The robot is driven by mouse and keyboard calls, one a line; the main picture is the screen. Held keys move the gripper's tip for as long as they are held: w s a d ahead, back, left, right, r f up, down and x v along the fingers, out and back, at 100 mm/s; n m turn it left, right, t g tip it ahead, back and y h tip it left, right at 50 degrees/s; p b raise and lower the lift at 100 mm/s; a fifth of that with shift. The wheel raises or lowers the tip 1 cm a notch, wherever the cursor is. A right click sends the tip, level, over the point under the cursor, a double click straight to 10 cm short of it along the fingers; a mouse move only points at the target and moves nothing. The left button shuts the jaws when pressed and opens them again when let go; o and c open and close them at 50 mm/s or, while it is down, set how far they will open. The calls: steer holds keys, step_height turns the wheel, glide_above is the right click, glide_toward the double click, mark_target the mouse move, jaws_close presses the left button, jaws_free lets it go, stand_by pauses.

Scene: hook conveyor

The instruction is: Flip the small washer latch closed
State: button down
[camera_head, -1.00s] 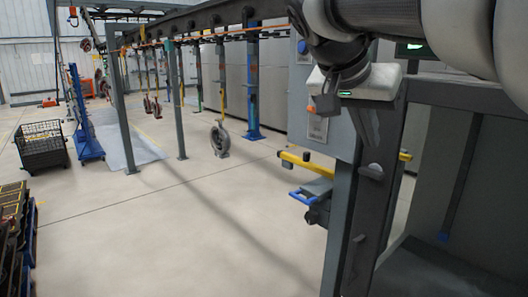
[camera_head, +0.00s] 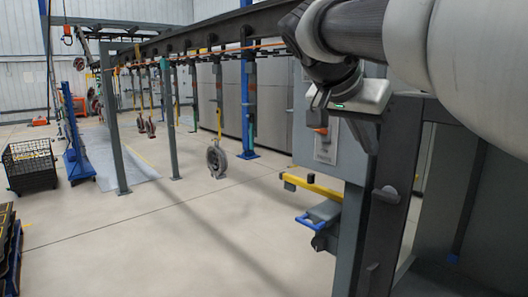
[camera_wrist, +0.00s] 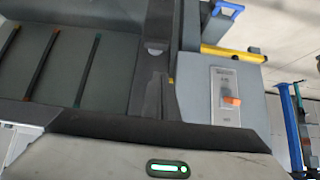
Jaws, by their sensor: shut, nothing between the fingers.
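My gripper (camera_head: 371,150) hangs in front of the washer's dark door post (camera_head: 397,155), its fingers shut and empty. In the wrist view, the shut fingers (camera_wrist: 153,80) point along the same post. A small rounded grey piece (camera_head: 389,190) sits on the post, below and right of my fingertips; it looks like the small latch. In the wrist view this piece (camera_wrist: 153,48) is just beyond the fingertips, with a gap apparent. I cannot tell its exact angle. A second, similar piece (camera_head: 372,266) is lower on the post.
A grey control box (camera_head: 328,148) with an orange switch stands left of the post. A yellow bar (camera_head: 312,186) and a blue-handled platform (camera_head: 320,216) stick out below it. The washer's open bay (camera_head: 470,195) is at right.

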glide_above(381, 191)
steer(key=s+a, duration=0.2)
steer(key=a, duration=0.1)
steer(key=f, duration=0.6)
steer(key=shift+d+f, duration=0.2)
steer(key=shift+d, duration=0.05)
step_height(381, 191, down, 2)
steer(key=shift+a+f+b, duration=0.15)
steer(key=shift+f+b, duration=0.1)
steer(key=shift+b, duration=0.05)
steer(key=shift+f, duration=0.6)
